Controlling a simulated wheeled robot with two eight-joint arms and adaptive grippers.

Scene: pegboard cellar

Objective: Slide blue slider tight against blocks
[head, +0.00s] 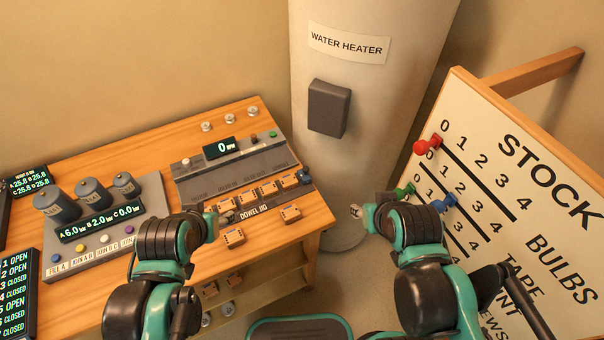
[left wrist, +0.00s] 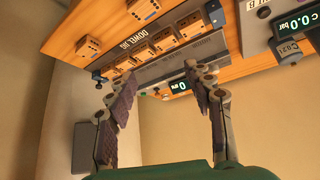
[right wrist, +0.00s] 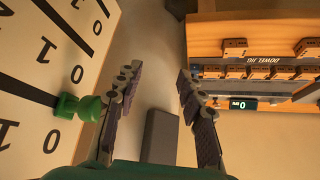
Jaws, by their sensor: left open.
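The blue slider (head: 305,177) sits at the right end of the dowel jig (head: 252,211), beside a row of wooden blocks (head: 268,189). In the left wrist view the slider (left wrist: 97,76) shows near the end block (left wrist: 124,62); I cannot tell whether they touch. My left gripper (head: 217,213) is open and empty near the jig's left end, overlapping it in the head view. It also shows in the left wrist view (left wrist: 153,78). My right gripper (right wrist: 160,72) is open and empty, between bench and stock board, away from the slider.
Loose blocks (head: 234,236) (head: 290,212) lie in front of the jig. A gauge panel (head: 100,225) stands on the bench's left. The water heater (head: 350,60) is behind. The stock board (head: 520,190) with coloured pegs is at right, its green peg (right wrist: 78,106) near my right gripper.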

